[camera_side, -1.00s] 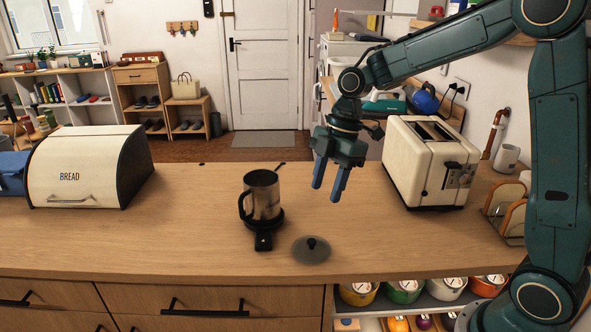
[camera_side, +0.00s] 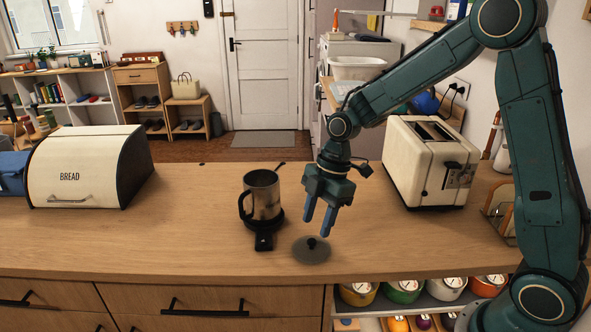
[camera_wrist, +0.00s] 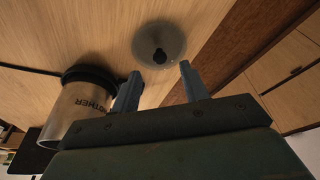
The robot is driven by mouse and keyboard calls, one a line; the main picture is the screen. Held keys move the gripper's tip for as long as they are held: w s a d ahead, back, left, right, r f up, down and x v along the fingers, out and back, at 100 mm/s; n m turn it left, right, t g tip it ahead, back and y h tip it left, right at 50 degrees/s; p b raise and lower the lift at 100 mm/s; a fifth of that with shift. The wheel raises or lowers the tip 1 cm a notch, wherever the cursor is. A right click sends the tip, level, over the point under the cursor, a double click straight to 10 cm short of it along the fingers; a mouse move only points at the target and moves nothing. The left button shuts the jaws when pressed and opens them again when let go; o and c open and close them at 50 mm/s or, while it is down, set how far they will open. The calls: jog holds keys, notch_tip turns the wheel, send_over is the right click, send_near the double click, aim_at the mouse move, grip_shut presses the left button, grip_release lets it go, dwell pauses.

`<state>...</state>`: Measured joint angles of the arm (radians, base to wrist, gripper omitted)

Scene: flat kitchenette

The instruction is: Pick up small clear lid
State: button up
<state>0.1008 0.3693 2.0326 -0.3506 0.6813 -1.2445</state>
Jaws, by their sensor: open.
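The small clear lid (camera_side: 311,250) is a round, see-through disc with a black knob. It lies flat on the wooden counter near its front edge. In the wrist view the lid (camera_wrist: 159,44) shows just beyond the fingertips, its knob between their lines. My gripper (camera_side: 317,229) is open and empty, pointing down a little above the lid in the side view. Its two blue fingers also show in the wrist view (camera_wrist: 160,72), apart with nothing between them.
A steel frother jug (camera_side: 263,196) with a black handle stands on a black base left of the lid. A bread bin (camera_side: 88,168) is far left. The counter's front edge is close to the lid.

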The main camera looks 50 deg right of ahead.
aim_at(312, 241)
jog(key=shift+x, duration=2.25)
grip_shut()
jog(key=shift+r, duration=0.1)
notch_tip(312, 241, up, 20)
jog(key=shift+w, duration=0.1)
